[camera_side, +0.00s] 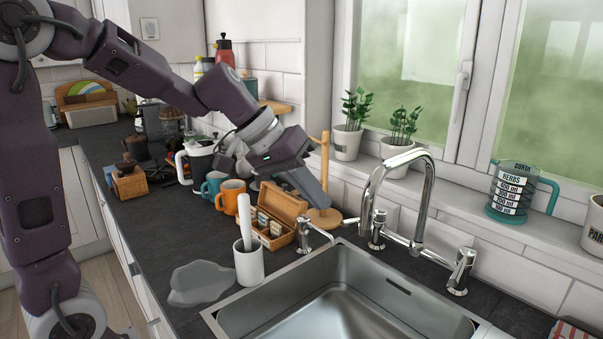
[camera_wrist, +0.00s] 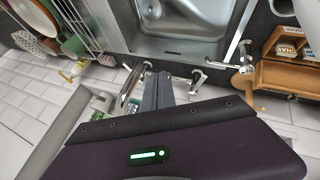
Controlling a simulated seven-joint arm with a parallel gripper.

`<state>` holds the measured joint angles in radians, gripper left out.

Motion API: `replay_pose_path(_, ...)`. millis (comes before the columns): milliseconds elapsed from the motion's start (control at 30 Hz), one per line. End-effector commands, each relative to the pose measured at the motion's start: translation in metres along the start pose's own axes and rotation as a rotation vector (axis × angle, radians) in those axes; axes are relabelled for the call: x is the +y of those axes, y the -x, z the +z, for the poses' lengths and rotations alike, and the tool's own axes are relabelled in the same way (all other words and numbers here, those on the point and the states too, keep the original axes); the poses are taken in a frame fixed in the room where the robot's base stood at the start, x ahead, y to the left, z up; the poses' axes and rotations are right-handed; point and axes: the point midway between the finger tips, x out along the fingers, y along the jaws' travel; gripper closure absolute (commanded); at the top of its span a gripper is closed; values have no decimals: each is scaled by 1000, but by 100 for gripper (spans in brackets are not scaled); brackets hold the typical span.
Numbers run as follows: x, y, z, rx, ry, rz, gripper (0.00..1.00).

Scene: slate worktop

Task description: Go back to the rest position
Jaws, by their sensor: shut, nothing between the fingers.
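My gripper (camera_side: 321,202) is shut and empty. In the side view it points down and right above the worktop, beside the wooden stand (camera_side: 325,160) and behind the wooden box (camera_side: 284,203). In the wrist view its closed fingers (camera_wrist: 158,80) point toward the tap and the sink. I cannot tell whether the fingertips touch the stand.
The steel sink (camera_side: 345,257) with its curved tap (camera_side: 427,190) lies at right. Potted plants (camera_side: 347,143) line the window sill. A puddle-like grey patch (camera_side: 200,283) lies in front.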

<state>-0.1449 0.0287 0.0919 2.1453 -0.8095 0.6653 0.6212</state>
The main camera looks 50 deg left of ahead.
Motion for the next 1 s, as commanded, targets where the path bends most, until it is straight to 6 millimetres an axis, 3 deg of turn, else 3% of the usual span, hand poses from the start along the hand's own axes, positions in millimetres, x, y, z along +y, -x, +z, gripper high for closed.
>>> replay_pose_path(100,2,35,0,7,-2,-2,100)
replay_pose_path(233,3,63,2,4,-2,-1,100)
replay_pose_path(367,4,77,3,1,-1,-1,100)
replay_pose_path(567,7,82,11,-6,-9,-7,100)
replay_pose_path(667,18,92,63,-36,-68,-60,100)
replay_pose_path(800,5,103,162,-55,-189,-213,100)
replay_pose_path(900,-15,106,203,-33,-251,-303,100)
replay_pose_path(1000,-26,106,218,-17,-277,-347,100)
